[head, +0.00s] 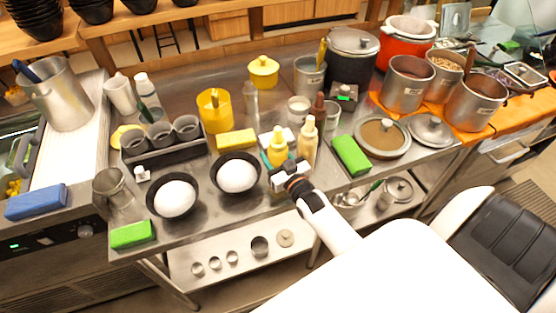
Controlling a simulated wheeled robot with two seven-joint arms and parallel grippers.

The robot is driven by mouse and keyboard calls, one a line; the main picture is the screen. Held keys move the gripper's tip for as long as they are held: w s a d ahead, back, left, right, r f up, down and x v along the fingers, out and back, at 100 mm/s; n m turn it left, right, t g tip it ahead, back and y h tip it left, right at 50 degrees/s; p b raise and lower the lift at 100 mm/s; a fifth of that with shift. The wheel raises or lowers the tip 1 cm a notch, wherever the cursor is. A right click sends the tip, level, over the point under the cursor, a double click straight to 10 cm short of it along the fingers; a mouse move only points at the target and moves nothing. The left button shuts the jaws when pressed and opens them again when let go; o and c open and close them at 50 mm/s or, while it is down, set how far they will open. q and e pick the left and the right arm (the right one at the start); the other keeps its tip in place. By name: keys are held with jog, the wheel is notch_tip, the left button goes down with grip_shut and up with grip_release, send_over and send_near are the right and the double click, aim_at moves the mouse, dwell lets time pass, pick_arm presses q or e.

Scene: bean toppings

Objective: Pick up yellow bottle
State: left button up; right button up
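The yellow bottle (278,148) stands upright on the steel counter, near its front edge. A paler, tan bottle (308,140) stands just to its right. My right gripper (283,168) is at the lower front of the yellow bottle, and its arm reaches up from the lower right. The gripper hides the bottle's base. The fingers are too small and overlapped to tell whether they touch the bottle or are apart from it. My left gripper is not in view.
Two black bowls with white contents (238,175) (175,196) stand left of the gripper. A yellow sponge (236,140) lies behind, and a green sponge (351,155) lies to the right. Steel pots (407,84) stand on an orange cloth. A lower shelf (210,284) holds small cups.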

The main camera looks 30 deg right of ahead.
aim_at(280, 137)
notch_tip(280, 137, up, 10)
jog(key=shift+b, duration=0.45)
jog(key=shift+r, duration=0.1)
jog(key=shift+c, duration=0.4)
notch_tip(280, 137, up, 4)
jog(key=p, duration=0.4)
